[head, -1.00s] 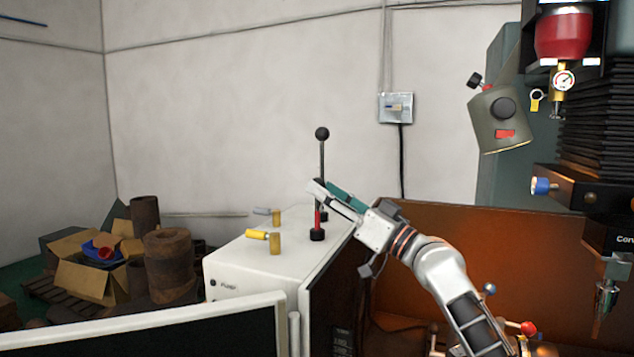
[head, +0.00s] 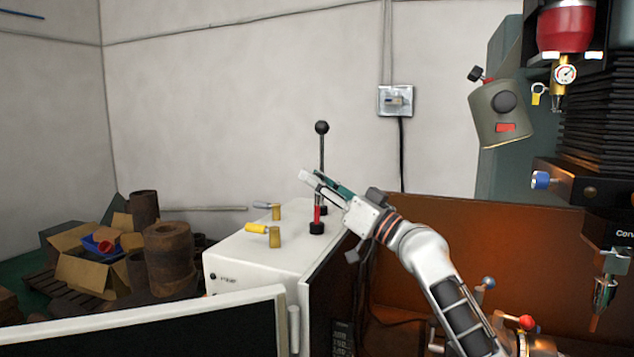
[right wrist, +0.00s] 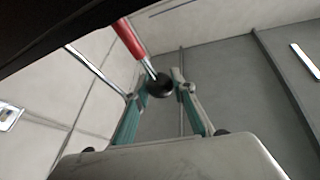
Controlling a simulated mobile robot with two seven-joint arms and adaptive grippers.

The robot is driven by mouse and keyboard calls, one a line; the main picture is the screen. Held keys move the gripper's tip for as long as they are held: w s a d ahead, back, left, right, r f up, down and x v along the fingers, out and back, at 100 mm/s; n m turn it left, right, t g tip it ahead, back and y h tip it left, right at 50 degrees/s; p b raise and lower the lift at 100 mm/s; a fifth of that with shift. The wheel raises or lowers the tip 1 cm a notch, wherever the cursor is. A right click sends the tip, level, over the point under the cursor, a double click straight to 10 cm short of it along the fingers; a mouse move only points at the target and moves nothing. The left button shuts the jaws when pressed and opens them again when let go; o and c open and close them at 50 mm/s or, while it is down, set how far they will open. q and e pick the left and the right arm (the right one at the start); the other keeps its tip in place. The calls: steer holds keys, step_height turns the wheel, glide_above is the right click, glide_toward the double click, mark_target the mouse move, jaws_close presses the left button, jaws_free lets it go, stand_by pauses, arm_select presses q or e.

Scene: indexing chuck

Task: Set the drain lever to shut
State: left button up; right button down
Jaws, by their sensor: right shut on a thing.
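Several levers stand on top of the white cabinet (head: 255,262); no label telling which is the drain lever is readable. A red-sleeved lever (head: 317,213) rises upright from a black base near the cabinet's right side. My right gripper (head: 318,183) is at its upper end and hides its tip. In the right wrist view the red lever (right wrist: 129,38) ends in a black knob (right wrist: 160,86) between the fingertips of my right gripper (right wrist: 160,92), which is shut on it. A yellow-handled valve (head: 263,231) and a grey-handled valve (head: 267,207) stand to the left. My left gripper is not in view.
A tall lever with a black ball knob (head: 322,128) stands just behind my right gripper. An orange-brown panel (head: 440,235) and the machine head (head: 590,130) are to the right. A monitor (head: 220,325) is in front. Boxes and rusty pipes lie at left.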

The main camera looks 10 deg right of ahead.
mark_target(318, 223)
step_height(318, 223, down, 6)
steer(key=b, duration=0.4)
steer(key=shift+r, duration=0.15)
steer(key=shift+a, duration=0.1)
steer(key=c, duration=1.7)
jaws_free()
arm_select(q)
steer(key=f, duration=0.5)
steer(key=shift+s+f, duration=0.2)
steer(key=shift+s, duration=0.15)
arm_select(e)
steer(key=shift+r, duration=0.1)
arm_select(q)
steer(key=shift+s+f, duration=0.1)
arm_select(e)
steer(key=v, duration=1.2)
